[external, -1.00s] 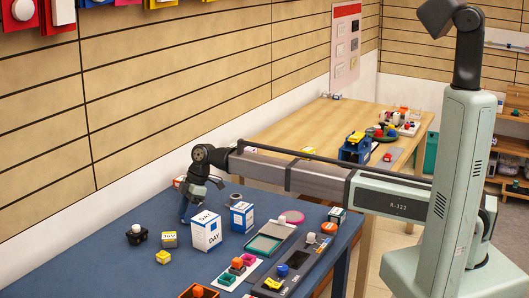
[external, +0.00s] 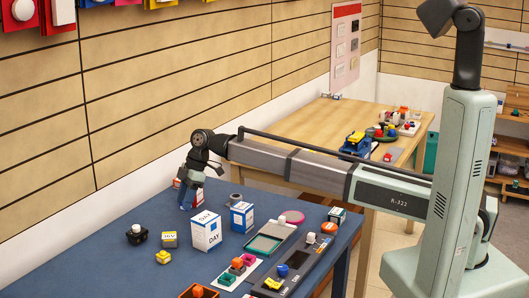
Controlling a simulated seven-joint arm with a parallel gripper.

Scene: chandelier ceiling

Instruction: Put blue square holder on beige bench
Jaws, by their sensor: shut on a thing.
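My gripper (external: 188,196) is above the far left part of the blue table (external: 120,258), left of a white DAY box. It is shut on a small blue piece (external: 186,191), which looks like the blue square holder. Most of that piece is hidden by the fingers, so its shape is unclear. The beige bench (external: 290,128) is the light wooden table at the back, beyond my arm.
The bench holds a blue and yellow item (external: 355,145) and a round tray (external: 381,133). Its left part is clear.

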